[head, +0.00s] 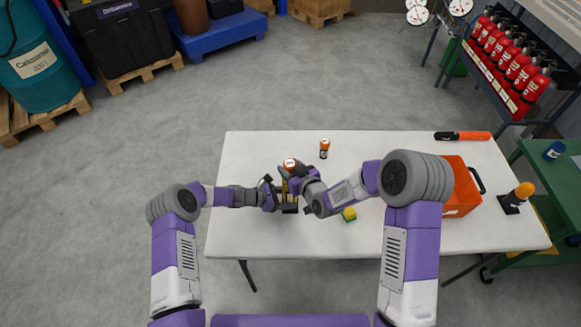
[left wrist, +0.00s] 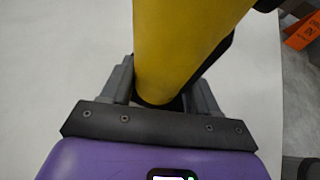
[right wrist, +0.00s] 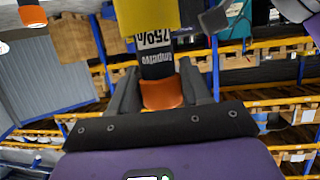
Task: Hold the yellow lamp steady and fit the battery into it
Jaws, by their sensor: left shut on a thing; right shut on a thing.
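The yellow lamp (head: 293,189) stands upright over the near left part of the white table. My left gripper (head: 280,194) is shut on it; in the left wrist view the yellow body (left wrist: 180,45) lies between the fingers. My right gripper (head: 291,170) is shut on a battery (head: 289,163) above the lamp. In the right wrist view the orange end of this battery (right wrist: 162,95) is between the fingers, and its black and white label points at the yellow lamp (right wrist: 145,18). The battery's far end meets the lamp's edge there; I cannot tell how deep it sits.
A second orange-topped battery (head: 324,148) stands behind on the white table (head: 380,150). An orange toolbox (head: 457,193), a black and orange torch (head: 462,135) and an orange-topped lamp (head: 518,196) are to the right.

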